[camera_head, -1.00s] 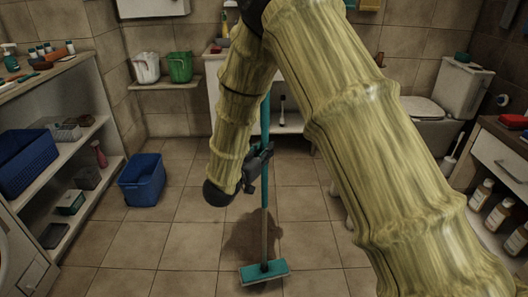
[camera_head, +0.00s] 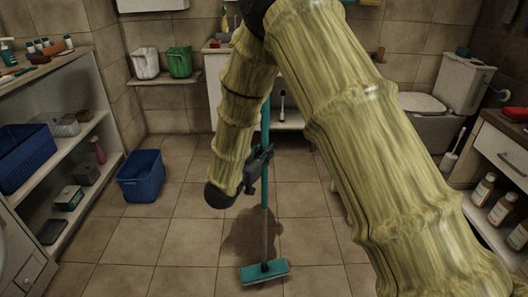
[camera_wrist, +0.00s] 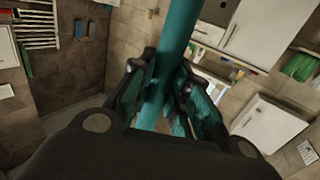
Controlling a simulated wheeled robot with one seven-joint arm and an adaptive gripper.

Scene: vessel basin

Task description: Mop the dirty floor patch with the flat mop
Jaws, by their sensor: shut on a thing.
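The flat mop has a teal handle (camera_head: 265,215) and a flat teal head (camera_head: 264,272). The handle stands nearly upright with the head low at the floor; whether it presses on the floor I cannot tell. The dirty floor patch (camera_head: 243,232) is a dark brown stain on the tiles. The mop head appears at its near edge, with most of the stain beyond it and partly behind the handle. My gripper (camera_head: 262,160) is shut on the handle, partly hidden by my arm. In the wrist view its fingers (camera_wrist: 160,98) close around the teal handle.
A blue basket (camera_head: 141,177) stands on the floor at left, beside an open white shelf unit (camera_head: 95,130). A toilet (camera_head: 425,118) and a drawer cabinet (camera_head: 505,150) are at right. A white sink cabinet (camera_head: 215,100) stands at the back. The tiles around the stain are clear.

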